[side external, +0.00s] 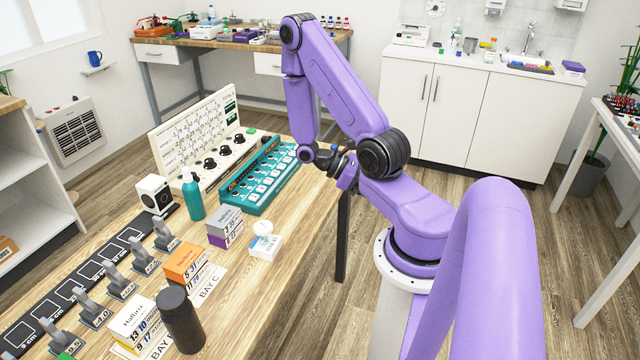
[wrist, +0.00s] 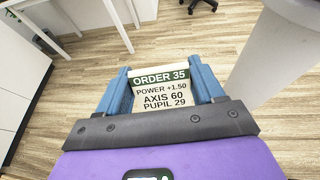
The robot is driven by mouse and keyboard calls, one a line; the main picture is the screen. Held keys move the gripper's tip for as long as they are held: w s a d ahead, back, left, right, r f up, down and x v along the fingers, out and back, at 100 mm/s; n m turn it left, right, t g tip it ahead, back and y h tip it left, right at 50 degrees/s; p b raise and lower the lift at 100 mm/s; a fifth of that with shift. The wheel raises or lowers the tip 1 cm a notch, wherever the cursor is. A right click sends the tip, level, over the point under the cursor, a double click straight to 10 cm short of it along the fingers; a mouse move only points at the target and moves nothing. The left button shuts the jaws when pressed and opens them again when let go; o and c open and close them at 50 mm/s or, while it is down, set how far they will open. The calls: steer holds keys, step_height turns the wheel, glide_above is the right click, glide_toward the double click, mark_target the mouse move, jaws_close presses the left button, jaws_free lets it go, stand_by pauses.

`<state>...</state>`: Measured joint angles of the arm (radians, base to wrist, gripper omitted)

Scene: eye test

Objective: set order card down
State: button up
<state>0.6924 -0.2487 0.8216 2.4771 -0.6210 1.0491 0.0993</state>
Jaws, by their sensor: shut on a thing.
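The order card (wrist: 162,92) is pale with a dark green header reading ORDER 35, and lines POWER +1.50, AXIS 60 and PUPIL 29. My gripper (wrist: 166,74) is shut on it, with the card between its two blue fingers. The wrist view shows wooden floor behind the card. In the side view my gripper (side external: 347,172) is small and partly hidden by my arm, near the right edge of the wooden table (side external: 245,285). I cannot make out the card in that view.
The front right tabletop is clear.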

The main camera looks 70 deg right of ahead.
steer(key=w+d+f+n+t+h, duration=0.2)
steer(key=w+d+n+t+h, duration=0.1)
steer(key=w+d+n+h, duration=0.4)
steer(key=n+t+h, duration=0.4)
steer(key=n+t, duration=0.1)
glide_above(320, 182)
steer(key=f, duration=1)
steer(key=shift+s+a+f, duration=0.1)
steer(key=shift+s+a, duration=0.2)
steer(key=shift+a, duration=0.05)
steer(key=shift+w+d+f, duration=0.25)
steer(key=shift+d+f, duration=0.05)
steer(key=shift+f, duration=1.6)
steer(key=shift+f, duration=0.15)
steer(key=o, duration=1)
